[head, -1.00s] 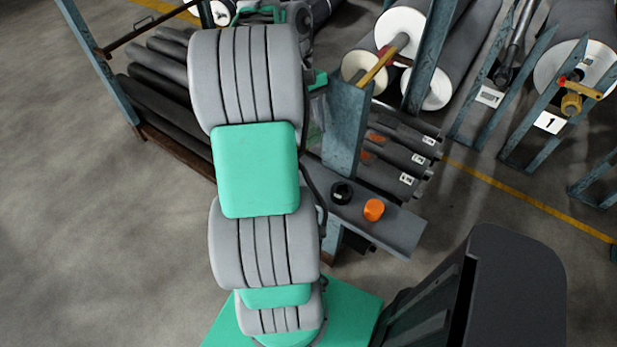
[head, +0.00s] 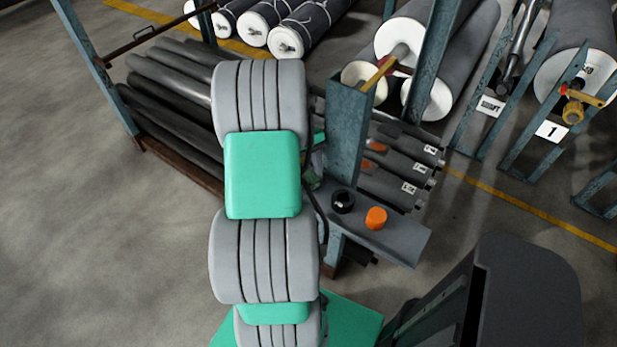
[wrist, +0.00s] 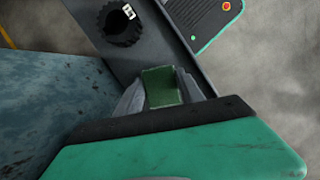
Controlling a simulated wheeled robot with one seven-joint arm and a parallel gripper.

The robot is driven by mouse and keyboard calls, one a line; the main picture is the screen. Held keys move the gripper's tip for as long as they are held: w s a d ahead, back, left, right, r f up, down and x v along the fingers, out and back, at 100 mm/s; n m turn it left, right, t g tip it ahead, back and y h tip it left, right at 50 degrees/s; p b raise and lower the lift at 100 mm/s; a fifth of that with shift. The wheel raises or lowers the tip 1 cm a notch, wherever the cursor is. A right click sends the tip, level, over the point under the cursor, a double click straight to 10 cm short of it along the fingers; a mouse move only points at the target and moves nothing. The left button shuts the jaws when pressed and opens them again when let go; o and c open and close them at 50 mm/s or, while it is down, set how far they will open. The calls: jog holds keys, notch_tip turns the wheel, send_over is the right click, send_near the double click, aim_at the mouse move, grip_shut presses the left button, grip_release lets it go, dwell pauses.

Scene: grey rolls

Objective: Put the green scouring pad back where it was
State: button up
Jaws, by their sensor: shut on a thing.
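The green scouring pad (wrist: 162,86) is a small dark green block in the wrist view. My gripper (wrist: 160,92) is shut on it, with one grey finger at each side. Pad and gripper are above or beside a narrow grey shelf (wrist: 187,72); I cannot tell the gap. In the head view the shelf (head: 408,243) juts from a blue rack post, and my arm hides most of the gripper.
A black ring-shaped thing (head: 342,201) and an orange cup-like thing (head: 376,217) stand on the shelf. The blue post (head: 347,135) rises close beside the gripper. Dark rolls (head: 180,85) lie in the rack behind. Open floor (head: 90,240) is at left.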

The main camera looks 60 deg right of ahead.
jog(key=shift+f, duration=0.4)
jog(key=shift+f, duration=0.1)
jog(key=o, duration=1.2)
